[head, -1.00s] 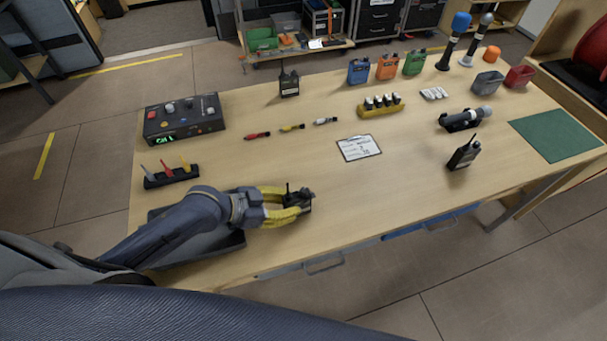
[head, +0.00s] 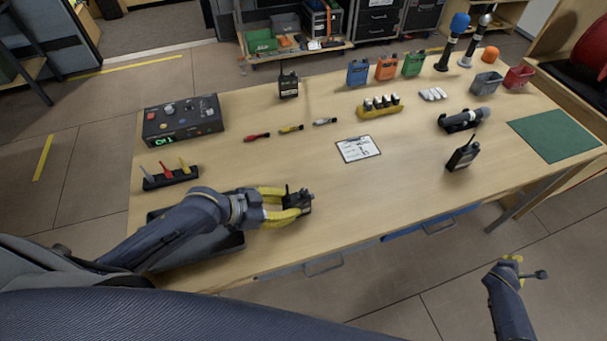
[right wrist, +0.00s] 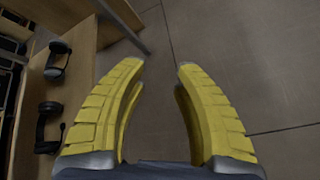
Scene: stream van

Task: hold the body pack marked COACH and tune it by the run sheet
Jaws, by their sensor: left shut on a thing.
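My left gripper (head: 284,205) is shut on a small dark body pack (head: 300,198) just above the table's front left part; the fingers hide part of it and its marking cannot be read. Two similar dark packs stand upright: one at the back (head: 289,85), one at the right (head: 462,157). The run sheet (head: 358,149) lies mid-table on a clipboard, its text too small to read. A dark control box (head: 183,118) with knobs and a green display stands at the left. My right gripper (head: 512,260) is off the table's front right; in the right wrist view (right wrist: 159,68) it is open and empty.
Blue, orange and green packs (head: 387,68) stand at the back. The front middle is clear.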

